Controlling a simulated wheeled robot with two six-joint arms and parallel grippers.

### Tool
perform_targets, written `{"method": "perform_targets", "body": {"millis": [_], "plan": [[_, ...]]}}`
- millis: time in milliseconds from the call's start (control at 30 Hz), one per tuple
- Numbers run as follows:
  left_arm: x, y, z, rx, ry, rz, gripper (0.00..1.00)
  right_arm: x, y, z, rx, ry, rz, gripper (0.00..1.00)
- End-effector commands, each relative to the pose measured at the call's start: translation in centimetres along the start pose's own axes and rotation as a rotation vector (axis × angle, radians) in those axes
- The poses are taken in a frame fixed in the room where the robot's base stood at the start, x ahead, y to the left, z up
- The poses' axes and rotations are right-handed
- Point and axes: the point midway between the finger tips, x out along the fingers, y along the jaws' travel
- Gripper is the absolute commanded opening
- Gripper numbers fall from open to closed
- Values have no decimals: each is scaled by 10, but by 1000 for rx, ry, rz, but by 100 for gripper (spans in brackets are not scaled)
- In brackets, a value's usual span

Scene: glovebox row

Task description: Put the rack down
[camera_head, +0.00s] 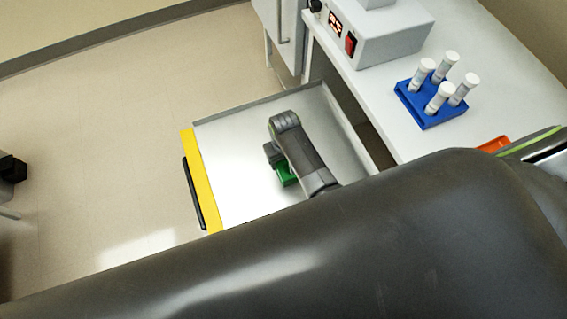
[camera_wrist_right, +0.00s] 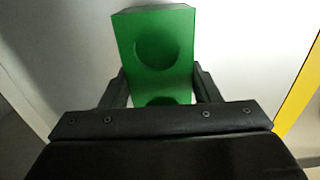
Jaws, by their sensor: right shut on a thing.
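A green rack (camera_wrist_right: 155,50) with round holes is between the two fingers of my right gripper (camera_wrist_right: 162,88), which is shut on it. Its visible holes look empty. In the head view the green rack (camera_head: 286,174) shows only in part beside my right gripper (camera_head: 279,166), over the white interior of an open drawer (camera_head: 235,150). My wrist and arm hide the rest of it. I cannot tell whether the rack touches the drawer floor. My left gripper is not clearly in view.
The drawer has a yellow front (camera_head: 198,180) with a black handle (camera_head: 193,193). A blue rack (camera_head: 430,108) with several white-capped tubes stands on the white bench (camera_head: 385,95), near a grey device (camera_head: 385,38) with a red switch. The visible drawer floor around my gripper is clear.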

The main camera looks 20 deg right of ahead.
Motion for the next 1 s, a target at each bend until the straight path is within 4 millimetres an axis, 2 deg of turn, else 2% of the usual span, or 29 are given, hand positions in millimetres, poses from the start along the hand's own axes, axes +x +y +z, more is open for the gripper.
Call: {"method": "perform_targets", "body": {"millis": [133,267,700,733,867,1000], "plan": [[4,0,1,0,0,0,39,22,0,0,0,-3,0,30],[6,1,1,0,0,0,39,34,0,0,1,0,-1,30],[8,1,1,0,-1,0,39,41,0,0,1,0,0,30],[7,1,1,0,-1,1,39,40,0,0,1,0,-1,60],[7,2,1,-1,-1,1,39,40,0,0,1,0,0,77],[7,2,1,-1,-1,2,39,40,0,0,1,-1,0,78]]}}
